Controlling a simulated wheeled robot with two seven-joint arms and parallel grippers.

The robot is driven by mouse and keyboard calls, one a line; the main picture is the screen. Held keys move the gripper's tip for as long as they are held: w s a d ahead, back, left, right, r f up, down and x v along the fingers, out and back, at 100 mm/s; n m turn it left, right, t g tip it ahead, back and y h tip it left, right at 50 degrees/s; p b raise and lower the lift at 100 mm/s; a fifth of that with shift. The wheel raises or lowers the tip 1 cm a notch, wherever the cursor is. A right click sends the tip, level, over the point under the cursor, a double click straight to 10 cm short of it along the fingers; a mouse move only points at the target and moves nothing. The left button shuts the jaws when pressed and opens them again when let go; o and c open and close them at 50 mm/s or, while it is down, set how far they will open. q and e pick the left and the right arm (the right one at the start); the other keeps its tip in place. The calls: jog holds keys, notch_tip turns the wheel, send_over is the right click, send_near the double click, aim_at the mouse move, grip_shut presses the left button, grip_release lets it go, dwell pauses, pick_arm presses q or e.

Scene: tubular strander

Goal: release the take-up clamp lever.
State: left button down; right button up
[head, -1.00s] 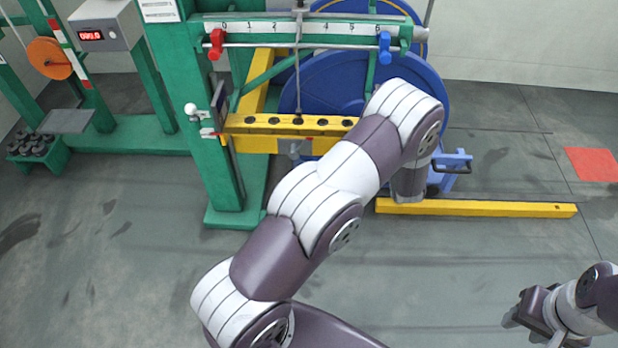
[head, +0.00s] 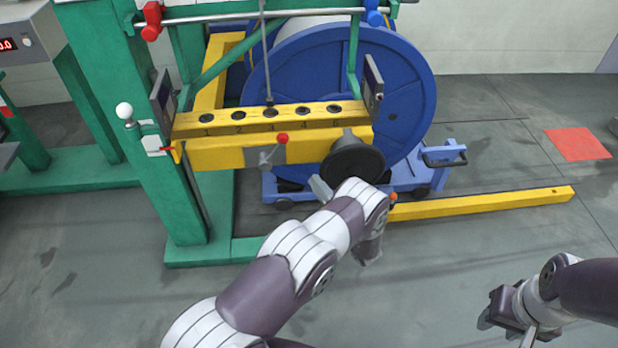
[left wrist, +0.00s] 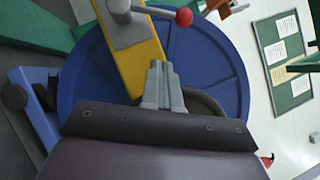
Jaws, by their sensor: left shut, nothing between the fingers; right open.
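A lever with a red knob (head: 282,138) sits on a grey plate (head: 265,157) on the front of the yellow beam (head: 215,155); I take it as the take-up clamp lever. The red knob (left wrist: 184,17) and its grey rod also show at the top of the left wrist view. My left gripper (left wrist: 158,66) is shut and empty, its grey fingers over the yellow beam's end, apart from the knob. In the head view my left gripper (head: 320,187) is partly hidden by its arm, below and right of the lever. My right gripper (head: 500,314) is open and empty over the floor.
A black round part (head: 352,165) sticks out near the beam's right end, close to my left gripper. A large blue reel (head: 408,95) stands behind. A white-ball lever (head: 124,110) is on the green post (head: 185,200). A yellow floor bar (head: 480,204) lies right.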

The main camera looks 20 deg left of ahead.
aim_at(274, 149)
pick_arm(q)
jog(key=w+a+r+b, duration=0.2)
jog(key=a+r+b, duration=0.1)
jog(key=a, duration=0.7)
jog(key=shift+w+r, duration=0.2)
jog(key=shift+r, duration=0.35)
pick_arm(e)
notch_tip(274, 149, down, 4)
jog(key=shift+r, duration=0.15)
